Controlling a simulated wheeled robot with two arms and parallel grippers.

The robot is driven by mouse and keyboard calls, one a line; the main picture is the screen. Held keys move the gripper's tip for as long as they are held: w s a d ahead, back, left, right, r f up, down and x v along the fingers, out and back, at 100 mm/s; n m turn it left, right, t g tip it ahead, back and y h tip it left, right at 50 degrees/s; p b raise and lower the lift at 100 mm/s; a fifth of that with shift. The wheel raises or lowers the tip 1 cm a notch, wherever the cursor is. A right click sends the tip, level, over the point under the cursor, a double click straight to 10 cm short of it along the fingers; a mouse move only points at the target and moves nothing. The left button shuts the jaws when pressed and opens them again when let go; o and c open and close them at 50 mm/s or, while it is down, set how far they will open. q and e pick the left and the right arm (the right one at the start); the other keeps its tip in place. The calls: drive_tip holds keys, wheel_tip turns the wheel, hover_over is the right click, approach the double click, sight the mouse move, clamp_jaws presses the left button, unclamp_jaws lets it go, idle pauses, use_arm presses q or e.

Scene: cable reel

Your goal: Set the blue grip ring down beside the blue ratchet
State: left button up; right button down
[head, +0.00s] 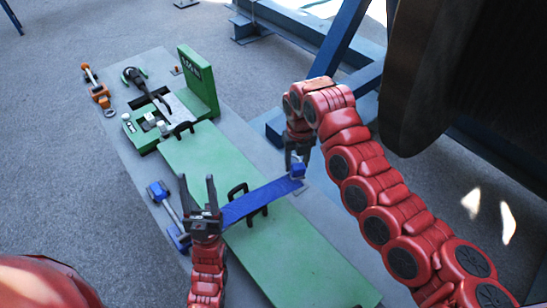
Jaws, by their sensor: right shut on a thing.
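The blue ratchet (160,193) lies on the grey table left of the green panel, with a metal bar and another blue part (179,238) beside it. My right gripper (297,163) points down at the panel's right edge and is shut on the small blue grip ring (297,171). A flat blue strap (262,201) runs from below the ring down-left towards my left gripper. My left gripper (199,192) is open, its two fingers apart, between the ratchet and the green panel. The strap's left end is partly hidden by this gripper.
The green panel (300,262) has black handles (238,190). A green upright plate (200,82), a black-handled tool (137,80) and an orange clamp (96,88) are at the table's far end. A large dark reel (440,60) and blue steel frame (343,35) stand right.

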use_arm(q)
drive_tip(key=shift+o, duration=1.1)
drive_tip(key=w+a+n+g+y, duration=0.1)
drive_tip(key=w+a+g+y, duration=0.1)
drive_tip(key=w, duration=0.6)
drive_tip(key=w+a+f+n+g+y, duration=0.1)
drive_tip(key=w+a+g, duration=0.3)
drive_tip(key=w, duration=0.5)
drive_tip(key=shift+w+a+n+g+y, duration=0.3)
drive_tip(key=shift+a+n+y, duration=0.3)
drive_tip(key=shift+a+n, duration=0.1)
drive_tip(key=w+d+f+m+g+h, duration=0.25)
drive_tip(key=w+d+g+h, duration=0.2)
drive_tip(key=w, duration=0.25)
drive_tip(key=w+d+f+m+g+h, duration=0.1)
drive_tip(key=w+d+m+g+h, duration=0.25)
drive_tip(key=w+h, duration=0.25)
drive_tip(key=m+g+h, duration=0.4)
drive_tip(key=m+g, duration=0.9)
drive_tip(key=g, duration=0.1)
approach(293, 169)
drive_tip(key=w, duration=0.2)
drive_tip(key=x, duration=0.4)
drive_tip(key=f+x, duration=0.1)
drive_tip(key=x, duration=0.2)
drive_tip(key=a+x, duration=0.1)
drive_tip(key=x, duration=0.3)
drive_tip(key=shift+s+d+f, duration=0.15)
drive_tip(key=shift+s+f, duration=0.05)
drive_tip(key=shift+f, duration=0.15)
